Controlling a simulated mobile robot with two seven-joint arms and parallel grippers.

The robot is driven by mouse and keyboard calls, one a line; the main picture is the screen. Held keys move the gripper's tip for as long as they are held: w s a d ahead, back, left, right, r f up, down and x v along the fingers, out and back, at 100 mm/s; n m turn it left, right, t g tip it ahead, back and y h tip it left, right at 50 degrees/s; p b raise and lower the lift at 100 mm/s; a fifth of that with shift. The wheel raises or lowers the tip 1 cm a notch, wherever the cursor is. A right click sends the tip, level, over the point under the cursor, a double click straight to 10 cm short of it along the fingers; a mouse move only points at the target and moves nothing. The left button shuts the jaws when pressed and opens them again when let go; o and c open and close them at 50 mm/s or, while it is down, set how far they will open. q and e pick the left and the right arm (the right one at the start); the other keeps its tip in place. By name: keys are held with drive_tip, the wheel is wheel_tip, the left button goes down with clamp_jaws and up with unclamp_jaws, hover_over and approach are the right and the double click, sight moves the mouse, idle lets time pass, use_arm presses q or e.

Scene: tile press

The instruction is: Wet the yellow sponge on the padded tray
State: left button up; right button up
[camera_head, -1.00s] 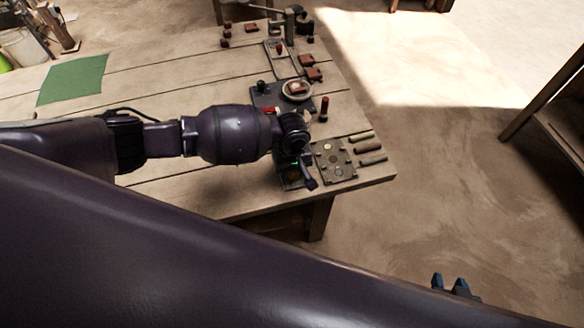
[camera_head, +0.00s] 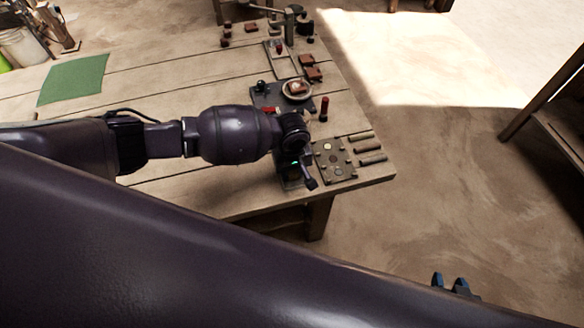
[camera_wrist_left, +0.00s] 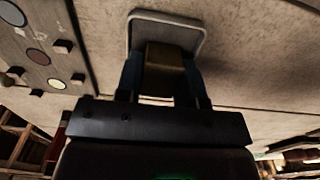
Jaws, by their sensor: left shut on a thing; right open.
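In the left wrist view, my left gripper (camera_wrist_left: 165,82) is shut on the yellow sponge (camera_wrist_left: 168,60), which looks dark brownish-yellow in the shade. The sponge is over the padded tray (camera_wrist_left: 167,16), a grey rounded tray with a pale rim. Whether the sponge touches the pad cannot be told. In the head view, my left gripper (camera_head: 305,178) is at the near right part of the table, and its wrist hides the sponge and most of the tray. My right gripper (camera_head: 450,284) is open and empty, low at the right, away from the table.
A plate with round coloured discs (camera_head: 334,160) lies just right of the left gripper, with several short rods (camera_head: 366,149) beyond it. A dark press base (camera_head: 265,96) and a red-handled tool (camera_head: 324,108) stand behind. A green mat (camera_head: 73,79) lies far left.

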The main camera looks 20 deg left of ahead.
drive_tip(key=shift+w+r, duration=0.15)
drive_tip(key=shift+w+a+r, duration=0.1)
drive_tip(key=shift+w+r, duration=0.35)
use_arm(q)
drive_tip(key=shift+s+f, duration=0.1)
use_arm(e)
drive_tip(key=shift+s+f, duration=0.1)
drive_tip(key=shift+s, duration=0.15)
drive_tip(key=shift+s+f, duration=0.25)
drive_tip(key=shift+s, duration=0.05)
drive_tip(key=shift+w+r, duration=0.1)
drive_tip(key=shift+w, duration=0.05)
